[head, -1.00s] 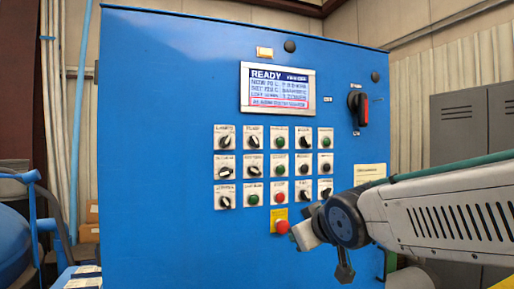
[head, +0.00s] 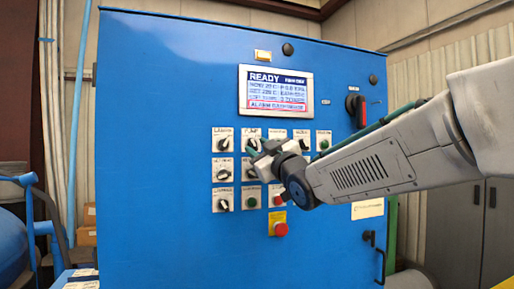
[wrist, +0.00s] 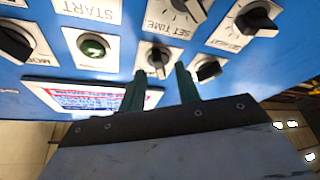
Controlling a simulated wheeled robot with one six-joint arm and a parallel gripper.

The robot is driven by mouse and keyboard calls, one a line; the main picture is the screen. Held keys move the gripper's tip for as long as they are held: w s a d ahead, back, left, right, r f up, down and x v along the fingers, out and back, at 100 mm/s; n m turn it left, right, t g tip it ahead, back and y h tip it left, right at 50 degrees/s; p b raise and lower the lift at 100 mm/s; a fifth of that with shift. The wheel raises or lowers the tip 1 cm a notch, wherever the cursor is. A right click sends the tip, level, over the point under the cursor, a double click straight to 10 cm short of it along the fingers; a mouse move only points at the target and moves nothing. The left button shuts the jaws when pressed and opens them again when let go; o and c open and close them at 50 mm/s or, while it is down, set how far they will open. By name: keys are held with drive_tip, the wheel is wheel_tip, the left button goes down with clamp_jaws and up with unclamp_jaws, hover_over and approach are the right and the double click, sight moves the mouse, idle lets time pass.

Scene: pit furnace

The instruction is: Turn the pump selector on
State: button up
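The pump selector (head: 252,143) is a small black knob on a white plate marked PUMP. It is second from the left in the panel's top row. My gripper (head: 258,152) is in front of it and hides part of it in the head view. In the wrist view, which is upside down, the knob that appears to be the pump selector (wrist: 157,58) lies ahead, between the lines of the two green fingers (wrist: 160,73). The fingers are apart with nothing between them. Whether they touch the knob I cannot tell.
Other knobs and a green button (wrist: 93,45) sit close around the selector. The display (head: 277,89) reads READY, above the rows. A red stop button (head: 280,229) is below, and a red-and-black rotary switch (head: 356,105) is at upper right.

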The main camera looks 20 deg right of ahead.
drive_tip(key=shift+w+a+r, duration=0.15)
drive_tip(key=shift+w+r, duration=0.1)
drive_tip(key=shift+w, duration=0.4)
clamp_jaws()
drive_tip(key=shift+m, duration=0.5)
drive_tip(key=m+h, duration=0.2)
drive_tip(key=m, duration=0.2)
drive_tip(key=m+t+h, duration=0.1)
drive_tip(key=m+h, duration=0.1)
drive_tip(key=m, duration=0.2)
drive_tip(key=shift+a+h, duration=0.2)
drive_tip(key=shift+h, duration=0.1)
drive_tip(key=m+h, duration=0.2)
drive_tip(key=m, duration=0.2)
drive_tip(key=m+g+h, duration=0.1)
drive_tip(key=m+h, duration=0.1)
drive_tip(key=m, duration=0.2)
drive_tip(key=shift+a, duration=0.1)
drive_tip(key=shift+m+h, duration=0.3)
drive_tip(key=shift+m, duration=0.1)
